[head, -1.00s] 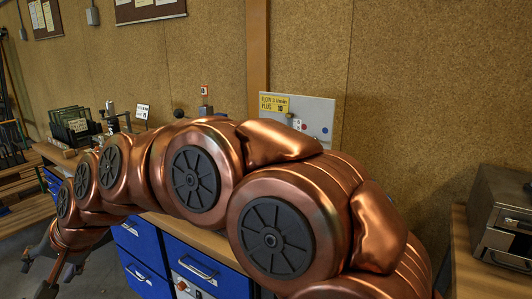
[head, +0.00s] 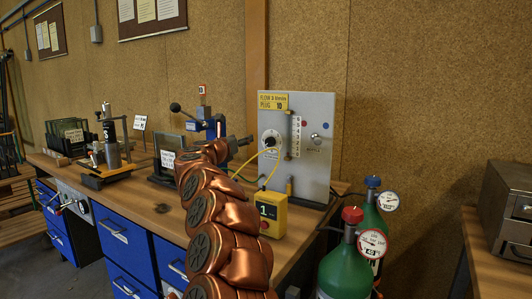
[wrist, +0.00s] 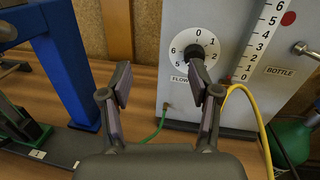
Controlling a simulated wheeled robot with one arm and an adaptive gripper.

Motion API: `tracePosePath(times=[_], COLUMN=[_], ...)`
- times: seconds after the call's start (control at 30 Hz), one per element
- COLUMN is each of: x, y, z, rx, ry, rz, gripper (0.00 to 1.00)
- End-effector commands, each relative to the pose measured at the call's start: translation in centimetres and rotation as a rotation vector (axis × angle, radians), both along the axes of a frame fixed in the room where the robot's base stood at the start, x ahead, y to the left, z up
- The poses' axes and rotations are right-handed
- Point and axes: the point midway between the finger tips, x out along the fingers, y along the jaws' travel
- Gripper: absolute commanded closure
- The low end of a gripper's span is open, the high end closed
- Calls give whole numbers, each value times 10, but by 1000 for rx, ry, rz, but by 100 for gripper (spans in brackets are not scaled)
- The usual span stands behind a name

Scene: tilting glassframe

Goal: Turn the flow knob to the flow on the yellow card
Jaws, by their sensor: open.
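The yellow card (head: 273,102) is at the top left of the grey panel (head: 315,110); it starts with "FLOW", but its small digits are hard to read. The flow knob (head: 270,141) is a dark knob on a white numbered dial below the card. In the wrist view the dial (wrist: 207,43) shows 0, 1, 2, 5 and 6, with "FLOW" below; my right finger partly covers the knob. My gripper (wrist: 160,82) is open and empty in front of the panel, its fingers to the left of and over the knob. In the head view my gripper (head: 240,143) is left of the dial.
A vertical flow scale (head: 296,137) stands right of the knob. A yellow box (head: 271,212) marked 1 with a yellow cable is below. Green cylinders (head: 345,268) stand at the right. A blue stand (wrist: 62,65) is left of my gripper.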

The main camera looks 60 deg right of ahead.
Motion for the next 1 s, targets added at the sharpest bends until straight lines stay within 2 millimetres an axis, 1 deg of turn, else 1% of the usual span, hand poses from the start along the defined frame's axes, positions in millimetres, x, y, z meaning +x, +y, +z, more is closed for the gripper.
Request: tracePosePath(times=[0.03, 0.1, 0.23, 0.37, 1.0], x=[-15, -30, -43, -43, -42], y=[-12, -22, -31, -38, -92], z=[-13, -21, -27, -27, -24], rx=[15, 31, 43, 44, 42], ry=[-33, -69, -97, -98, -96], rz=[-59, -113, -161, -163, -162], gripper=[38, 38, 38, 38, 38])
